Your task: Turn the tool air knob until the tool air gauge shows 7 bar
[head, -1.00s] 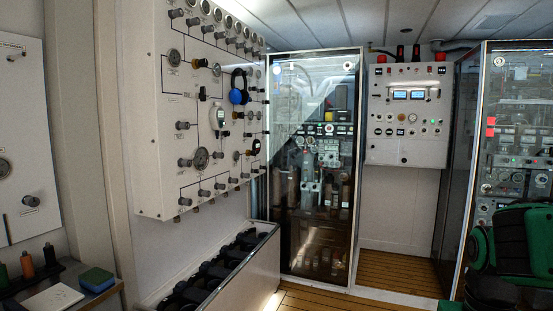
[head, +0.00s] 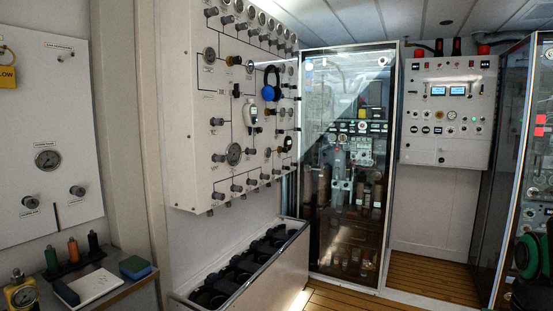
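A small white panel (head: 80,120) on the left wall carries one round gauge (head: 47,160). A grey knob (head: 77,191) sits below right of that gauge, and another grey knob (head: 30,202) sits below left. The large panel (head: 185,110) in the middle carries several more gauges and knobs. The labels are too small to read, so I cannot tell which are the tool air knob and gauge, nor the needle readings.
An open bin (head: 285,262) stands under the large panel. A glass cabinet (head: 345,270) stands behind. Wooden floor shows at right.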

